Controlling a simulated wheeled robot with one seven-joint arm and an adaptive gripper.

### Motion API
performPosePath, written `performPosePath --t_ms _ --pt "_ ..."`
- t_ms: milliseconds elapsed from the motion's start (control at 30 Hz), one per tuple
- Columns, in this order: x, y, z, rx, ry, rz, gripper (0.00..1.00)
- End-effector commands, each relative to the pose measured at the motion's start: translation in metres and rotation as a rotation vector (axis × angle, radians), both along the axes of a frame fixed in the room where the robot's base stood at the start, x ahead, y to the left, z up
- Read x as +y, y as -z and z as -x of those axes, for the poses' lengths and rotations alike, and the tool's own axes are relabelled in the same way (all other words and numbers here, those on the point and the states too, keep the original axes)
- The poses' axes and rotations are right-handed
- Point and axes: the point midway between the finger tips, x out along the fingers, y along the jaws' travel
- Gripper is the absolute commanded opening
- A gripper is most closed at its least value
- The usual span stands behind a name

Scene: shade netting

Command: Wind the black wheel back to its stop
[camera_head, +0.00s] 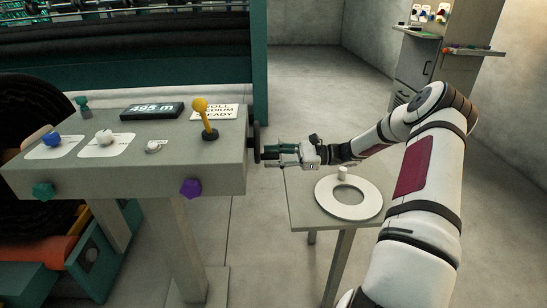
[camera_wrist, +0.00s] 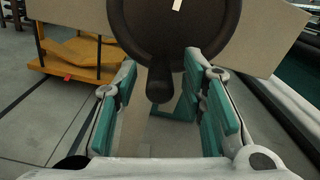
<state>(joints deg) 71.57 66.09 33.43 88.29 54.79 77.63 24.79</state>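The black wheel (camera_head: 254,141) is mounted on the right side of the grey console (camera_head: 225,165), seen nearly edge-on in the head view. In the wrist view the wheel (camera_wrist: 190,30) fills the top middle, with a pale mark on its upper face. Its dark handle knob (camera_wrist: 159,86) is at the bottom of the wheel. My gripper (camera_head: 268,152) is just right of the wheel. In the wrist view its green-padded fingers (camera_wrist: 161,72) are apart, one on each side of the knob, with gaps showing. The stop cannot be made out.
The console top carries a 495 m display (camera_head: 152,110), a yellow lever (camera_head: 204,118), a blue knob (camera_head: 52,140) and a white knob (camera_head: 104,137). A purple knob (camera_head: 191,188) is on its front. A small table (camera_head: 302,212) with a white ring (camera_head: 326,198) stands below my arm.

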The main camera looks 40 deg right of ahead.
Motion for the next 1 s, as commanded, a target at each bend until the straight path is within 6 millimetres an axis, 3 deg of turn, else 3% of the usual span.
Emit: performPosePath --t_ms 67,200,233,667,1000 --pt "0.0 0.0 0.0 0.0 0.0 0.0 0.33" --pt "0.0 0.0 0.0 0.0 0.0 0.0 0.01" --pt "0.0 0.0 0.0 0.0 0.0 0.0 0.0" --pt "-0.002 0.0 -0.002 -0.045 0.0 0.03 0.0" --pt "-0.009 -0.001 -0.013 -0.246 0.001 0.167 0.0"
